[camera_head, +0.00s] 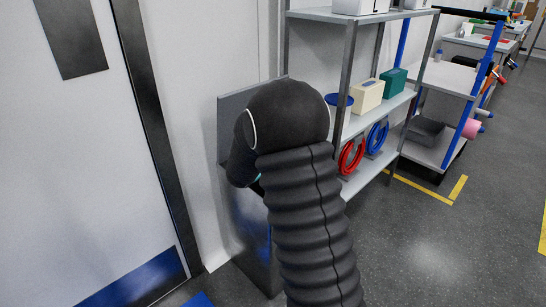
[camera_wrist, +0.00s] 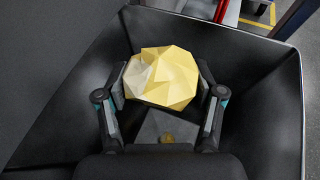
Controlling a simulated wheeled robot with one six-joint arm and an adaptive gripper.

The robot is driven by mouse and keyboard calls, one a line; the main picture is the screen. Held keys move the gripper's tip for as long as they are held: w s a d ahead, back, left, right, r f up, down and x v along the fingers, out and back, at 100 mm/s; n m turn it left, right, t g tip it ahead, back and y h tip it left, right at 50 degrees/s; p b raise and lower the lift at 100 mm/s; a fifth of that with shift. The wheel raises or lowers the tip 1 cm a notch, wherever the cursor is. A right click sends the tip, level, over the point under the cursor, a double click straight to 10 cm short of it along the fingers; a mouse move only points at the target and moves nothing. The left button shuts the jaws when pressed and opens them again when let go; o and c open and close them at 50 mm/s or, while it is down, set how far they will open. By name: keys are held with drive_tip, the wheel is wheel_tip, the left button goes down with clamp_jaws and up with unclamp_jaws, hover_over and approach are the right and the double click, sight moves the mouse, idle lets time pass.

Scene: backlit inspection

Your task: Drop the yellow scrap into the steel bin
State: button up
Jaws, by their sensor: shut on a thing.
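The yellow scrap (camera_wrist: 166,78) is a crumpled, many-sided lump, seen in the wrist view. My gripper (camera_wrist: 163,88) is shut on it, with one finger pressed to each side. The steel bin (camera_wrist: 264,108) surrounds the scrap and gripper in the wrist view, with dark inner walls and a pale rim. The scrap is held over the bin's inside, and a small yellowish-brown patch shows on the floor below it. In the head view my black arm hides the gripper and the scrap. The grey bin (camera_head: 250,228) shows partly behind the arm.
A grey shelf rack (camera_head: 345,80) stands right of the bin, holding a cream box (camera_head: 368,95), a green box (camera_head: 394,81), a red coil (camera_head: 350,158) and a blue coil (camera_head: 377,138). A white door (camera_head: 85,150) is at left. Open floor (camera_head: 430,240) lies at right.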

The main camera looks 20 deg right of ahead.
drive_tip(key=o, duration=0.8)
drive_tip(key=shift+v, duration=6)
drive_tip(key=shift+r, duration=0.1)
